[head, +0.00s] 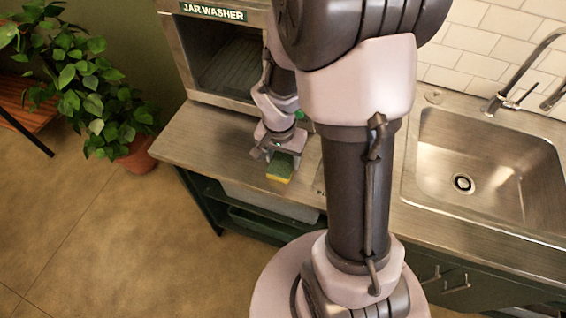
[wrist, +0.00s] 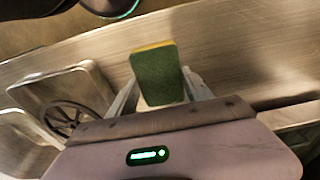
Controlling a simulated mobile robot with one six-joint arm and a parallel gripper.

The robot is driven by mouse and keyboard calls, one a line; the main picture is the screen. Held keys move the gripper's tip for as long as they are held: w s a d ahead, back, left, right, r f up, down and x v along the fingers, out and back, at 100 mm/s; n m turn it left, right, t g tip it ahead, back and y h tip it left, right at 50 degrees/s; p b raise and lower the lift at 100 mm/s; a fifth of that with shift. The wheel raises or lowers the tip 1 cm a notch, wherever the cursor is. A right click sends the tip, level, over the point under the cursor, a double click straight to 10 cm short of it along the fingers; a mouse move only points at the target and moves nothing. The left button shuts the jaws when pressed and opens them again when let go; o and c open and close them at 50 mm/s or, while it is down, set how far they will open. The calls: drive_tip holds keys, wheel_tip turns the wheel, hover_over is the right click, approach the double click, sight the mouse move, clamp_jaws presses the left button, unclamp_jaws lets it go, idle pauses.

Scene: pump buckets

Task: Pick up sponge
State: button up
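The green and yellow sponge (head: 281,168) is at the end of my gripper (head: 281,152), over the steel counter near its front edge. In the wrist view the sponge (wrist: 157,75) shows its green face, with a yellow edge at the top. My gripper (wrist: 160,88) has one finger on each side of it, and the fingertips appear to meet its left and right edges. The gripper looks shut on the sponge. I cannot tell whether the sponge still touches the counter.
The jar washer (head: 225,62) stands open behind the gripper. A steel sink (head: 480,165) with a faucet (head: 520,75) is to the right. Bins (head: 265,200) sit on the shelf below the counter. A potted plant (head: 95,95) is at left; the floor in front is clear.

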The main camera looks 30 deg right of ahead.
sight(283, 162)
drive_tip(key=c, duration=0.5)
wheel_tip(283, 162, up, 10)
drive_tip(key=p, duration=0.4)
